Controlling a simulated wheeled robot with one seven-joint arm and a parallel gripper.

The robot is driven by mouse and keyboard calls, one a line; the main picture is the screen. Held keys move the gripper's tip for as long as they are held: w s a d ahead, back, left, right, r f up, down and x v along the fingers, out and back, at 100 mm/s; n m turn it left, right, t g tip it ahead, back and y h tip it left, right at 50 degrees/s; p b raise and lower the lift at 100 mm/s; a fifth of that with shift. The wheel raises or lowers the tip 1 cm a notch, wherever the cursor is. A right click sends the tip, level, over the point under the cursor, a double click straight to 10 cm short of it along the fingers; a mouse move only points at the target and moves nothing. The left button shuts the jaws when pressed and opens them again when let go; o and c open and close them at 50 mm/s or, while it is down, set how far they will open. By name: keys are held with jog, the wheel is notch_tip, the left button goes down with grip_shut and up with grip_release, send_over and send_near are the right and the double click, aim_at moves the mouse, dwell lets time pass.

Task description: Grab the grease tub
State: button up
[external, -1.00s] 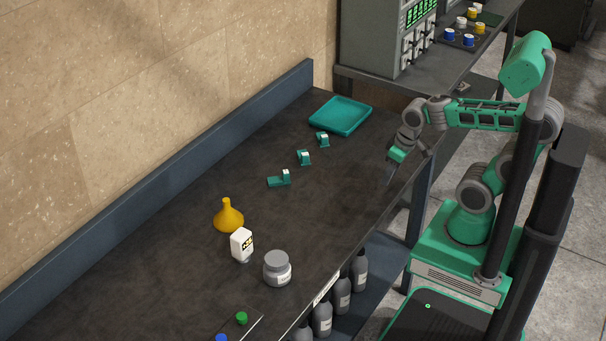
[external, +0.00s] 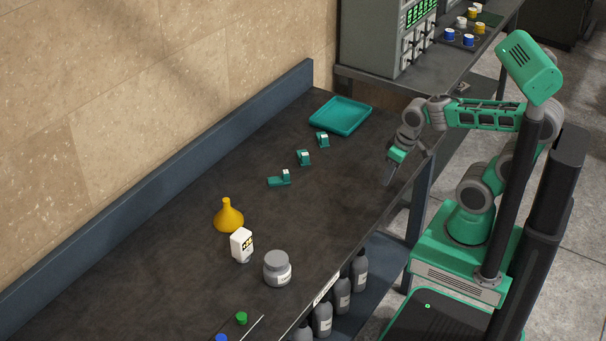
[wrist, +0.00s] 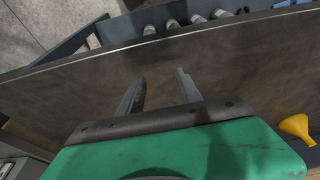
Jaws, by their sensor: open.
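The grease tub is most likely the round grey jar with a lid and a pale label (external: 277,268), upright near the front edge of the dark workbench (external: 200,285) in the external view. My gripper (external: 390,179) is over the bench's front edge towards the far end, well away from the tub. In the wrist view my gripper (wrist: 160,90) has its two fingers apart with nothing between them. The tub cannot be made out in the wrist view.
A yellow funnel (external: 228,216) and a white labelled container (external: 242,245) stand close to the tub. Several small green parts (external: 304,158) and a teal tray (external: 340,115) are farther along. Dark bottles (external: 342,294) stand on a lower shelf. The bench between gripper and tub is clear.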

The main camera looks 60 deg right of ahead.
dwell(0.4)
jog(key=o, duration=0.9)
jog(key=shift+c, duration=0.2)
